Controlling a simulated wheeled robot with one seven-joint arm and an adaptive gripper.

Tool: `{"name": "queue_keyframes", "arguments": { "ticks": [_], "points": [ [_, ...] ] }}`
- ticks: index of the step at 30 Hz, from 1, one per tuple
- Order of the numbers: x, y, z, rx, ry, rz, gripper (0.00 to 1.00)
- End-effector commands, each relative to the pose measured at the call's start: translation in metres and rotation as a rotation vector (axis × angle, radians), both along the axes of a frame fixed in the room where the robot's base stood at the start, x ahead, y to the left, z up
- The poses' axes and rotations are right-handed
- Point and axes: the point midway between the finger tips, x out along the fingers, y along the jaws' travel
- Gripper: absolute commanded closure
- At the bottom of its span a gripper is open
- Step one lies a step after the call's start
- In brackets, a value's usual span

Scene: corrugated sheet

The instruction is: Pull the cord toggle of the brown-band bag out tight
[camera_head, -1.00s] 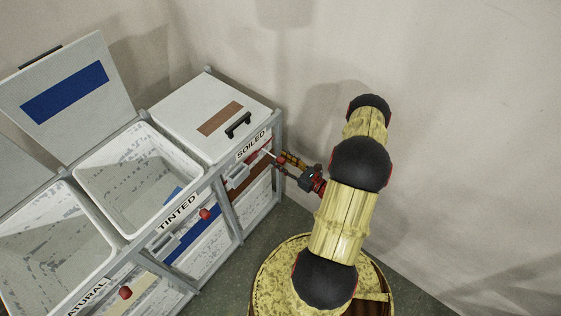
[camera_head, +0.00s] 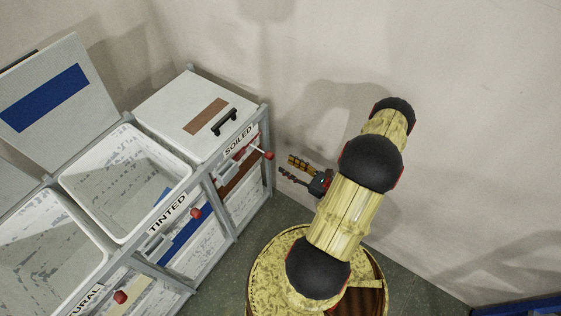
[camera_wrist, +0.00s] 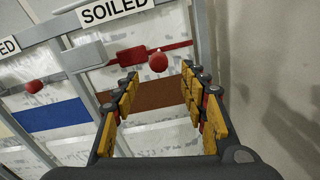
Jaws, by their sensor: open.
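The brown-band bag (camera_head: 243,178) hangs in the frame under the SOILED label; its brown band (camera_wrist: 150,93) shows in the wrist view. Its red ball toggle (camera_head: 269,155) stands out from the frame front on a thin cord. In the wrist view the toggle (camera_wrist: 158,62) sits beside a red strip, just beyond my fingertips. My gripper (camera_head: 287,167) is open and empty, to the right of the toggle and apart from it. In the wrist view my gripper's fingers (camera_wrist: 160,84) are spread, with the brown band visible between them.
A closed white lid (camera_head: 175,105) with a brown patch and black handle tops the SOILED place. The TINTED bin (camera_head: 85,170) stands open, its blue-patch lid (camera_head: 60,85) raised. Other red toggles (camera_head: 196,213) sit along the front.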

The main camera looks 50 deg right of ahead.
Motion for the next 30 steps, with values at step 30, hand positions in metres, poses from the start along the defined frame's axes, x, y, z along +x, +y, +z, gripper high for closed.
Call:
{"name": "queue_keyframes", "arguments": {
  "ticks": [30],
  "points": [
    [-0.024,0.000,-0.005,-0.002,0.020,0.008,0.56]
  ]
}}
